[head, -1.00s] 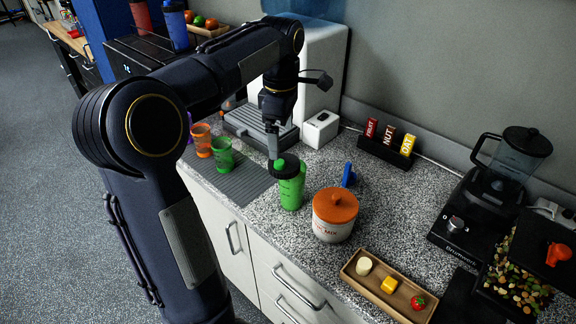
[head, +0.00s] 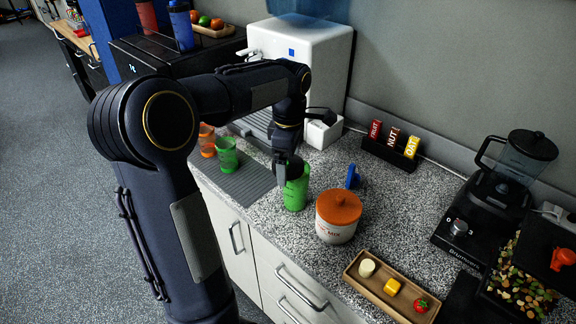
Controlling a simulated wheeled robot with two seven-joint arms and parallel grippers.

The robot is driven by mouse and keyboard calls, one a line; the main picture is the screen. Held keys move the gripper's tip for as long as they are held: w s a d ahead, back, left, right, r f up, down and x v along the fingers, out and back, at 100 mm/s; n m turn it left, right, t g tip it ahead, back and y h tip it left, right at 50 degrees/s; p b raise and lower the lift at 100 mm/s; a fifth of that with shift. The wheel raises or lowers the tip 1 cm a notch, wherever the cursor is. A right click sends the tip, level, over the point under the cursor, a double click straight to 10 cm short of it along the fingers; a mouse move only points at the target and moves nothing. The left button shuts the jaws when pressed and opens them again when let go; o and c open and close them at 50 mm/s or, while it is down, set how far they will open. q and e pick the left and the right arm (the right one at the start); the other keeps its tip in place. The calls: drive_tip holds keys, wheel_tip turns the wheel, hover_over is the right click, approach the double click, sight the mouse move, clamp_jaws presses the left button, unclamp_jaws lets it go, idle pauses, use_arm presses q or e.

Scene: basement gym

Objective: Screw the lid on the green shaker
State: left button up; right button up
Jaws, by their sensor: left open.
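The green shaker (head: 296,192) stands upright on the speckled counter, between the grey ribbed mat and the white tub with an orange lid. My left gripper (head: 288,168) is open and points down at the shaker's top, overlapping its upper left side in the head view. A dark shape shows at the shaker's mouth, but I cannot tell the black lid from the dark fingers there. I cannot tell whether the fingers touch the shaker. My right gripper is not in view.
The orange-lidded tub (head: 338,217) stands close to the shaker's right. A blue object (head: 352,177) is behind it. Orange (head: 207,140) and green (head: 227,154) cups stand left by the mat (head: 247,184). A wooden tray (head: 376,285) lies in front; a blender (head: 505,175) stands right.

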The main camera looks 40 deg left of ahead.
sight(289, 163)
use_arm(q)
drive_tip(key=shift+c, duration=0.2)
drive_tip(key=c, duration=1)
drive_tip(key=shift+r, duration=0.4)
wheel_tip(289, 163, up, 2)
drive_tip(key=shift+r, duration=0.25)
drive_tip(key=s+d+r+b, duration=0.1)
drive_tip(key=s+d+r, duration=0.6)
drive_tip(key=s, duration=0.5)
wheel_tip(289, 163, up, 3)
drive_tip(key=shift+f+b, duration=0.15)
drive_tip(key=shift+b, duration=0.2)
